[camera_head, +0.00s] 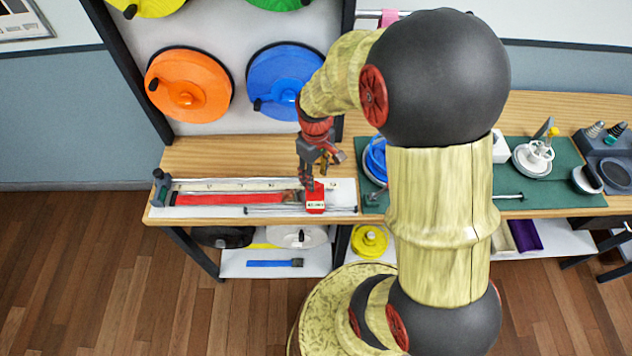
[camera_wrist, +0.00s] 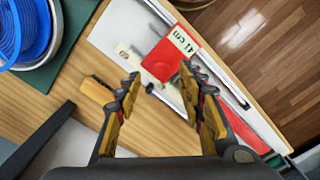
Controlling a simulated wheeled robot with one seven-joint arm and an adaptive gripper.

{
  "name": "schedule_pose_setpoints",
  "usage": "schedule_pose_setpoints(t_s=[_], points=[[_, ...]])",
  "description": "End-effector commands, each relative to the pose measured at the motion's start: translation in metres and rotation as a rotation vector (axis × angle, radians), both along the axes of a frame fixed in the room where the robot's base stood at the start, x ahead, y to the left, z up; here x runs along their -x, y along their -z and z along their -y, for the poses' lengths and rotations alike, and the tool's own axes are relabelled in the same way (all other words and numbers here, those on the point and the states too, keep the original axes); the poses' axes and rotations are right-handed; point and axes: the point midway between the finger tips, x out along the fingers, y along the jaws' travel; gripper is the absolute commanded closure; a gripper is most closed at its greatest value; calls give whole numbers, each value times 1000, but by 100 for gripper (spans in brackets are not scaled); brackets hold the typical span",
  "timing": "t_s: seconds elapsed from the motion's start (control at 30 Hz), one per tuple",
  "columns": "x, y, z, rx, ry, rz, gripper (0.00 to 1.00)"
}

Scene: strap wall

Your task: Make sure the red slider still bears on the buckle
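The red slider (camera_head: 315,198) sits at the right end of a white measuring board (camera_head: 344,192) on the wooden bench. In the wrist view the red slider (camera_wrist: 163,60) carries a white label that seems to read "41 cm". A red strap (camera_head: 230,199) lies along the board to its left. A small brownish piece (camera_head: 293,196) at the strap's right end may be the buckle; I cannot tell whether the slider touches it. My gripper (camera_head: 318,176) is just above the slider. In the wrist view my gripper (camera_wrist: 161,76) has its fingers apart with nothing clearly between them.
A metal rail (camera_wrist: 225,78) runs beside the slider. A wooden brush-like piece (camera_wrist: 97,91) lies on the bench. A green mat (camera_head: 510,183) with a blue reel (camera_head: 376,158) and other parts is to the right. Orange (camera_head: 190,87) and blue (camera_head: 283,80) reels hang behind.

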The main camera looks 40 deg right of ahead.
Motion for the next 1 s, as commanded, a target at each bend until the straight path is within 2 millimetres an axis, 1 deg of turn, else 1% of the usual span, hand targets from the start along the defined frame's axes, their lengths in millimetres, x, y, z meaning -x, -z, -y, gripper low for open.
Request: schedule_pose_setpoints(t_s=[0.03,0.2,0.33,0.57,1.0], points=[[1,10,0,-1,0,-3,61],[0,27,0,-1,0,-1,61],[0,32,0,0,1,0,61],[0,32,0,0,1,0,61],[0,32,0,0,1,0,85]])
